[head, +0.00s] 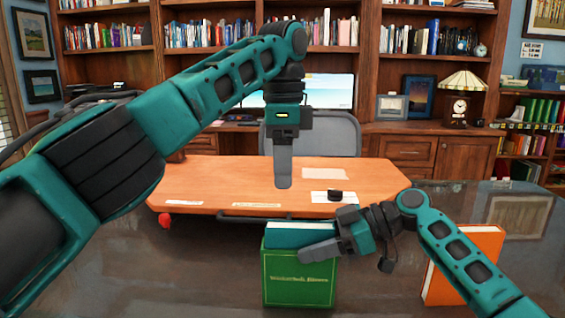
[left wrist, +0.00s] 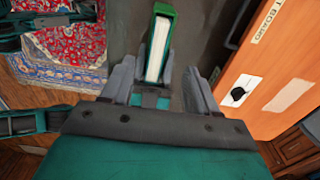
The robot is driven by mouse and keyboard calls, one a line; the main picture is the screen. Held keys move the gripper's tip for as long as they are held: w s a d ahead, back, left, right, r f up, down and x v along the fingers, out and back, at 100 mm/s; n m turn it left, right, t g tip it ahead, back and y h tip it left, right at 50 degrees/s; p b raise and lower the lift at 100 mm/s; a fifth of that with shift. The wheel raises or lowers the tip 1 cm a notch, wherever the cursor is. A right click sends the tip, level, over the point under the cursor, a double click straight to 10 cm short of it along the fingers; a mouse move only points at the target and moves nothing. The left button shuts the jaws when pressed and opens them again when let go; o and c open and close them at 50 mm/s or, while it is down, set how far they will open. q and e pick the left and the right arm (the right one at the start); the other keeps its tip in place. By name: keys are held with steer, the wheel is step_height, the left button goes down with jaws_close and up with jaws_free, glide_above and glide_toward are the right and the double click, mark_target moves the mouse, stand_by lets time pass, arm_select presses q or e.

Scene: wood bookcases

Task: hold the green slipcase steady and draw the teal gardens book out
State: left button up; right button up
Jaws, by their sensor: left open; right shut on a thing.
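The green slipcase (head: 298,280) stands upright on the dark table, with pale lettering on its front. The teal gardens book (head: 300,232) sits inside it, its top showing above the slipcase's upper edge. In the left wrist view the slipcase (left wrist: 168,14) and the book's white page edges (left wrist: 155,60) show between and beyond the open fingers (left wrist: 157,85).
An orange board (head: 230,180) with pale labels and a small black object (head: 335,196) lies behind the slipcase. An orange panel-like object (head: 480,250) stands to the right, partly behind my right arm. The dark table (head: 210,275) is clear left of the slipcase.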

mark_target(283, 224)
arm_select(q)
steer(key=shift+a, duration=0.15)
step_height(283, 224, down, 12)
steer(key=shift+r, duration=0.1)
stand_by(0.4)
jaws_close()
stand_by(0.6)
